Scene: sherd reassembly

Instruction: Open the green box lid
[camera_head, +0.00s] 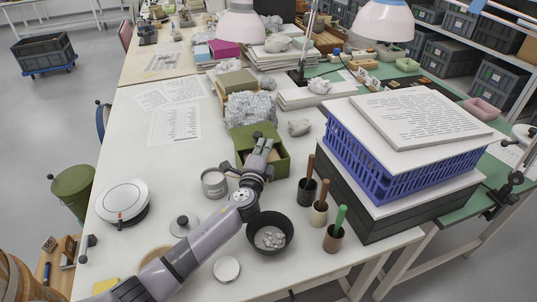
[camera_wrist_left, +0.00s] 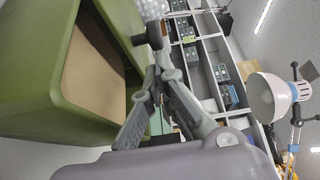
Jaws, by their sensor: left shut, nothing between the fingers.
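The green box (camera_head: 281,164) stands mid-table. Its green lid (camera_head: 241,132) appears raised at the back of the box, tilted up. In the left wrist view the green box (camera_wrist_left: 32,65) fills the left side, and a tan surface shows inside its rim. My left gripper (camera_head: 262,142) is over the box, in front of the lid; its fingers are shut and empty. It also shows in the left wrist view (camera_wrist_left: 152,75), beside the box's rim. A dark round knob shows near the fingertips; whether they touch is unclear. My right gripper is not in view.
A grey tin (camera_head: 214,184) and a black bowl (camera_head: 270,233) with sherds stand near my left arm. A blue crate (camera_head: 400,163) is further right. Crumpled grey material (camera_head: 250,108) lies behind the box.

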